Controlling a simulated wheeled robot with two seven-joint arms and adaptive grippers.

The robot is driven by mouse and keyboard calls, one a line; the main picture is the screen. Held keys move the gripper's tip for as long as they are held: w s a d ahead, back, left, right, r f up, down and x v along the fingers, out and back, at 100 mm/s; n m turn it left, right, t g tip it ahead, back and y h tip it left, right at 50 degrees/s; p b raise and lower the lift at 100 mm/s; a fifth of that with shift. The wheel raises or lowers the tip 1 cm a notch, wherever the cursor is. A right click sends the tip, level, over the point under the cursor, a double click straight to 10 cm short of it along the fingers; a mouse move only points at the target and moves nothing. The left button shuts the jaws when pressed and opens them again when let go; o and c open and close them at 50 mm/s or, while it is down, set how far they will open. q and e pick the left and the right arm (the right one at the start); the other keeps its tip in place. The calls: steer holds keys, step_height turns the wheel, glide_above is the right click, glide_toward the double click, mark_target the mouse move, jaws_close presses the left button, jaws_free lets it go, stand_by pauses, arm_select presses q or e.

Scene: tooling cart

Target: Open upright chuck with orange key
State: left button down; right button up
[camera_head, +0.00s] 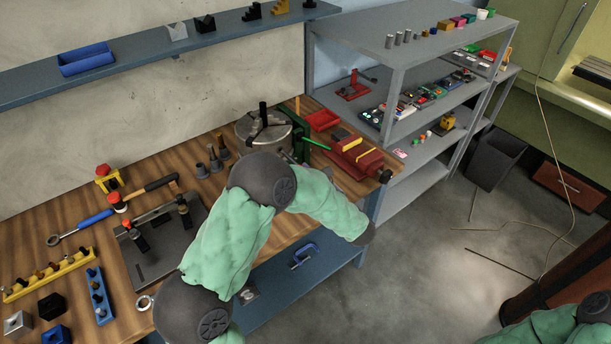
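The round grey metal chuck (264,127) stands upright on the wooden bench, with dark jaws and a short black post at its top. My green-sleeved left arm crosses in front of it and hides its lower front. I cannot pick out the orange key for certain; a thin orange-brown upright piece (298,104) shows just behind the chuck, and part of it is hidden. My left gripper is not visible, as the arm runs down to a dark end at the bench's right front edge. My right gripper is outside the view; only a bit of that arm shows at the bottom right.
A green stand (296,130), a red tray (322,120) and a red vise-like block (356,157) lie right of the chuck. Small grey cones (213,158), a hammer (149,187) and a dark plate (160,250) are left. A grey shelf (400,55) rises behind right.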

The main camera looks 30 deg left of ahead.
arm_select(q)
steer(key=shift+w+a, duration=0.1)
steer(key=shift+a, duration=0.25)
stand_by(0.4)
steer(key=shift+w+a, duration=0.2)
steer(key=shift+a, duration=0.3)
steer(key=shift+b, duration=0.4)
stand_by(0.4)
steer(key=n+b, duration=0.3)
steer(key=b, duration=0.2)
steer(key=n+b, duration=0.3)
steer(key=b, duration=0.3)
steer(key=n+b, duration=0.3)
steer(key=b, duration=0.2)
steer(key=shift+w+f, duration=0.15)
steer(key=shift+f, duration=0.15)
steer(key=shift+b, duration=0.4)
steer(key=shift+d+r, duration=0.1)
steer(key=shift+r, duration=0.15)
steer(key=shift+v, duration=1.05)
